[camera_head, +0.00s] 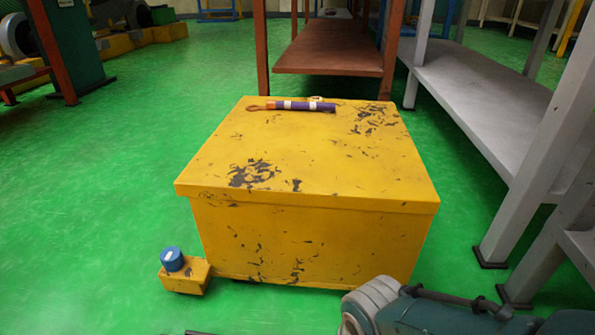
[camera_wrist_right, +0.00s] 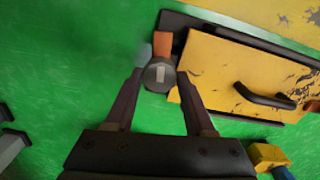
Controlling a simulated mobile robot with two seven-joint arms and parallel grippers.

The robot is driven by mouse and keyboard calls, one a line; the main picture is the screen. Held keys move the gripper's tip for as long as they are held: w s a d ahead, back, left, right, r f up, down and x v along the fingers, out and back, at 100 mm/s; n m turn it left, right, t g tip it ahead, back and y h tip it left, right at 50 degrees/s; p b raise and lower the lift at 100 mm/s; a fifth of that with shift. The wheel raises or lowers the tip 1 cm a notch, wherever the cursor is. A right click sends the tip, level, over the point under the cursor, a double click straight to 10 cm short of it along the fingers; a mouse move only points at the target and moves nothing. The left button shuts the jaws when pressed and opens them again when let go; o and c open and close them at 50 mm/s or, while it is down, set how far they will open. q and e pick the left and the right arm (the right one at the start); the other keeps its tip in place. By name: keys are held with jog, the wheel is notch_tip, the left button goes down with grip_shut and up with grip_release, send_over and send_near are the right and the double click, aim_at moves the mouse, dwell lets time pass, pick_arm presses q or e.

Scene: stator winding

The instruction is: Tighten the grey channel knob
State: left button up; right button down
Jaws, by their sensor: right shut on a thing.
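The grey knob (camera_wrist_right: 157,78) is round with a pale mark on its face. It shows in the right wrist view, in front of a short orange piece (camera_wrist_right: 162,44) at the dark edge of a yellow box. My right gripper (camera_wrist_right: 160,74) has one finger on each side of the knob and is shut on it. In the head view only part of my right arm shows at the lower right; the knob and the gripper are out of sight there. My left gripper is in neither view.
A worn yellow box (camera_head: 310,235) stands on the green floor, with a purple and orange rod (camera_head: 300,105) on its lid. A blue knob (camera_head: 171,259) sits on a small yellow block (camera_head: 188,277) at left. Grey shelving (camera_head: 500,105) stands at right. A black handle (camera_wrist_right: 264,96) is near my gripper.

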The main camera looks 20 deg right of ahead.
jog(key=m, duration=0.4)
jog(key=shift+w+a+r+m, duration=0.1)
jog(key=shift+m, duration=0.2)
jog(key=m, duration=0.4)
jog(key=shift+m, duration=0.3)
jog(key=m, duration=0.5)
jog(key=shift+m, duration=2)
jog(key=shift+c, duration=1.4)
grip_release()
